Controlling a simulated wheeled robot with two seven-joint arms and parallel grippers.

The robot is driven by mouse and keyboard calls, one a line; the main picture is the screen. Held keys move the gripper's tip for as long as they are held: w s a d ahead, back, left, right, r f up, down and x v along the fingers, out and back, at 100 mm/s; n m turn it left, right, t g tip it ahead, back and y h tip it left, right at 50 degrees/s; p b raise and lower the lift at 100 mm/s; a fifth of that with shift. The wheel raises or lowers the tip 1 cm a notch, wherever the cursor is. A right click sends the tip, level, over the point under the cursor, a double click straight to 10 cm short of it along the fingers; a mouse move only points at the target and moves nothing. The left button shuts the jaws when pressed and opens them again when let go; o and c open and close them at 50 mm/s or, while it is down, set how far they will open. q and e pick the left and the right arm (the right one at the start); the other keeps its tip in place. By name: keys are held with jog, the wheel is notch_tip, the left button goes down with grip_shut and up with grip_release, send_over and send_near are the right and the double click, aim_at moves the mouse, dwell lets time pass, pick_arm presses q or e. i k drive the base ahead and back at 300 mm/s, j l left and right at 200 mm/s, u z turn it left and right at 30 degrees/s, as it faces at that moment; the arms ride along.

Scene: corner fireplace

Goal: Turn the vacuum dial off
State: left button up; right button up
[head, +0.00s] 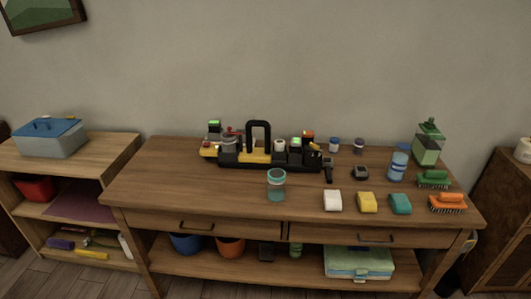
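A black and yellow machine (262,158) stands at the back middle of the wooden table (150,190). It has a tall black handle arch (258,126), a clear round part at its left, a red piece and small green-lit parts. It may be the vacuum. A white round part (280,146) sits on its right half; I cannot tell whether this is the dial. The dial's setting is too small to make out. Neither of my grippers is in the head view.
A clear teal-rimmed cup (276,186) stands in front of the machine. White, yellow and teal sponges (400,204), green and orange brushes (447,204), a blue bottle (398,162) and a green bottle (428,143) crowd the right side. The table's left part is clear.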

aim_at(314, 148)
jog(key=i+l+z, duration=0.1)
jog(key=l, duration=0.3)
jog(key=i+l+z, duration=0.15)
jog(key=l, duration=0.2)
jog(key=i+l+z, duration=0.1)
jog(key=l, duration=0.25)
jog(key=i+l+z, duration=0.1)
jog(key=i+l, duration=0.15)
jog(key=l, duration=0.1)
